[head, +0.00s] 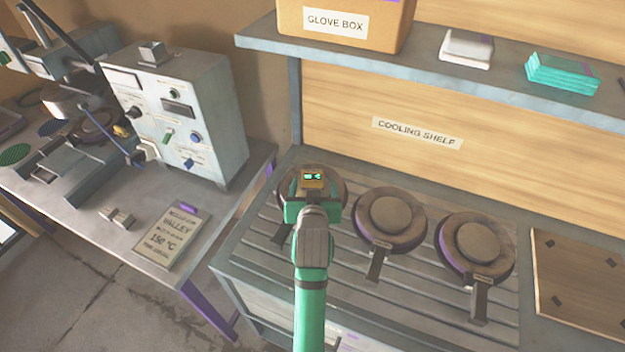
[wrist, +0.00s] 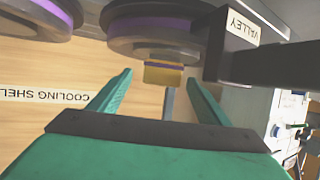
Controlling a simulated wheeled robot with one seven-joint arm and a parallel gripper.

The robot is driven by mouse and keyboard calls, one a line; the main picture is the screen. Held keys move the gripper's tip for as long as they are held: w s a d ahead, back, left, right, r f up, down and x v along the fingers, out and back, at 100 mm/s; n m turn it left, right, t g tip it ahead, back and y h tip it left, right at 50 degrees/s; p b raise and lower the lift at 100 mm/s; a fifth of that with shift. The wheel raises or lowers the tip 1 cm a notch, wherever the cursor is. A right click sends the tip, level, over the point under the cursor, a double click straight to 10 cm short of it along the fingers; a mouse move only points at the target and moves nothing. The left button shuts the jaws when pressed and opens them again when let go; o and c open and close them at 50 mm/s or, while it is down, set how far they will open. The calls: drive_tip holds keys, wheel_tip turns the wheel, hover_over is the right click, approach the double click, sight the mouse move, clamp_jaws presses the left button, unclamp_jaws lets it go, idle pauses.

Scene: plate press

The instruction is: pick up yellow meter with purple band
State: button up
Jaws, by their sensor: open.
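The yellow meter (head: 313,181) has a small lit green display on top. It stands at the leftmost round plate on the slatted cooling shelf, and my gripper covers its lower part in the head view. In the wrist view the yellow meter (wrist: 163,75) shows a purple band and lies between the lines of my two green fingers, against the plate's underside in the picture. My gripper (head: 311,197) is open and empty, with its fingers toward the meter. The wrist view also shows my gripper (wrist: 158,82). I cannot tell whether the fingertips reach past the meter.
The leftmost plate (head: 338,188) is partly hidden. Two more handled plates, the middle one (head: 390,216) and right one (head: 474,246), stand to the right. A handle labelled VALLEY (wrist: 270,60) is close beside a finger. A glove box (head: 345,28) sits on the upper shelf.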

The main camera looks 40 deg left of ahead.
sight(313, 183)
drive_tip(key=shift+x, duration=2.3)
drive_tip(key=shift+s+f, duration=0.1)
drive_tip(key=shift+f, duration=0.1)
drive_tip(key=c, duration=1.2)
drive_tip(key=shift+c, duration=0.6)
drive_tip(key=shift+r, duration=0.15)
